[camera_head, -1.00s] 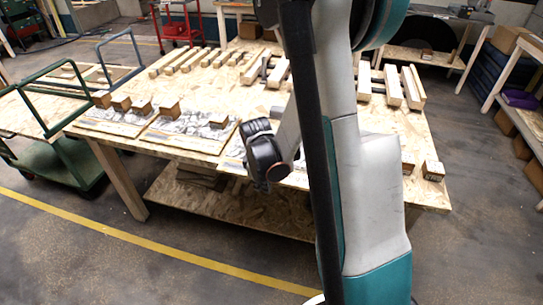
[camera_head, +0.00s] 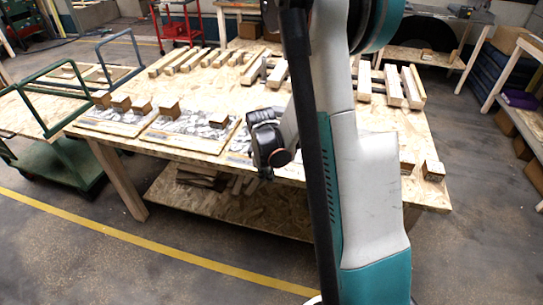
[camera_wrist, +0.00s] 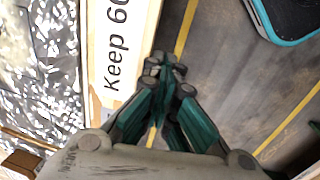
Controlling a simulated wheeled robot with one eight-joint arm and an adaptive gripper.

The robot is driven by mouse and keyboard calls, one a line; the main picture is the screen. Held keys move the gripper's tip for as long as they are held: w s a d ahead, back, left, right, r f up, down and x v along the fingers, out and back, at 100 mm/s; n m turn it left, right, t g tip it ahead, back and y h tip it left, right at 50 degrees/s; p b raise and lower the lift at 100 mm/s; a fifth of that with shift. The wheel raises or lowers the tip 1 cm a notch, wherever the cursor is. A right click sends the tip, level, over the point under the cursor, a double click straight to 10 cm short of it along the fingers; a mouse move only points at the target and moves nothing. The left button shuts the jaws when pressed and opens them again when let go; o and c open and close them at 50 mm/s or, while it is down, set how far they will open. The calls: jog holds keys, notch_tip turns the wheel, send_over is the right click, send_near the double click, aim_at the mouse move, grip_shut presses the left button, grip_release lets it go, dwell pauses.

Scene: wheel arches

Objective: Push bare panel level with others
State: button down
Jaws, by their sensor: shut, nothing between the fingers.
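Two panels with silvery foil and wooden blocks lie along the front of the table, a left one (camera_head: 112,127) and a middle one (camera_head: 180,141). Another board (camera_head: 238,160) shows in part to their right, mostly hidden by my arm; I cannot tell whether it is the bare panel. My gripper (camera_head: 265,174) is at the table's front edge, fingers pointing down. In the wrist view my gripper (camera_wrist: 165,68) is shut and empty, beside a white strip lettered "Keep 60" (camera_wrist: 118,50), with floor beyond. Foil (camera_wrist: 45,60) lies left of the strip. Contact is unclear.
The wooden table (camera_head: 220,90) carries several timber bars at the back. A block (camera_head: 433,170) stands at its front right corner. A green cart (camera_head: 60,165) stands at the left. The floor in front, with a yellow line (camera_head: 150,245), is clear.

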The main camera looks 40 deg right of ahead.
jog(key=shift+w+d+r, duration=0.1)
jog(key=shift+w+d, duration=0.6)
jog(key=shift+d, duration=0.2)
jog(key=shift+w+d, duration=0.65)
jog(key=shift+d, duration=0.2)
jog(key=shift+s+a+r, duration=0.1)
jog(key=shift+s+a+r+p, duration=0.45)
jog(key=shift+s+a+r, duration=0.3)
jog(key=shift+a, duration=0.15)
jog(key=shift+s+a+r+p, duration=0.15)
jog(key=shift+s+a+r, duration=0.2)
jog(key=shift+a, duration=0.15)
jog(key=shift+s+a+r+p, duration=0.2)
jog(key=shift+s+a, duration=0.15)
jog(key=shift+a, duration=0.15)
